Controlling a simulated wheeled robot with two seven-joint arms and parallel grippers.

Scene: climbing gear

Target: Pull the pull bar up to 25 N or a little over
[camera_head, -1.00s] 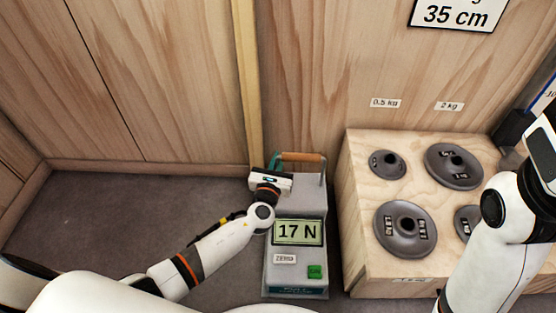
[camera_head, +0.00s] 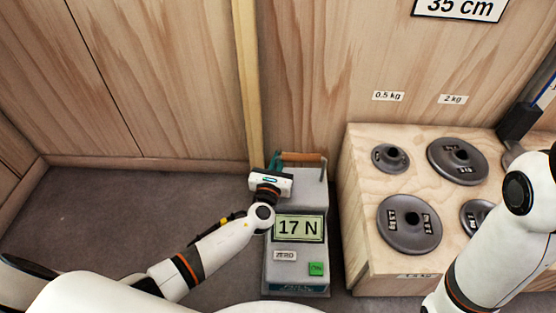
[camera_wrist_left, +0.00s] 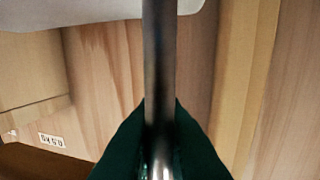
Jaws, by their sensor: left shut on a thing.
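The grey force gauge (camera_head: 292,268) stands on the dark floor, and its display (camera_head: 298,228) reads 17 N. The pull bar (camera_head: 303,159) is at the gauge's far end, with a wooden grip and a metal leg at its right. My left gripper (camera_head: 275,165) is at the bar's left end. In the left wrist view, its dark green fingers (camera_wrist_left: 160,135) are shut on a metal rod of the pull bar (camera_wrist_left: 160,60). The gauge has a ZERO label (camera_head: 285,255) and a green ON button (camera_head: 316,268). My right gripper is out of view; only its arm shows.
A plywood block (camera_head: 362,245) with several grey weight discs (camera_head: 409,225) stands close to the gauge's right. A wooden wall with a vertical strip (camera_head: 247,90) rises behind. A black block (camera_head: 517,121) stands at the far right. The floor to the left is clear.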

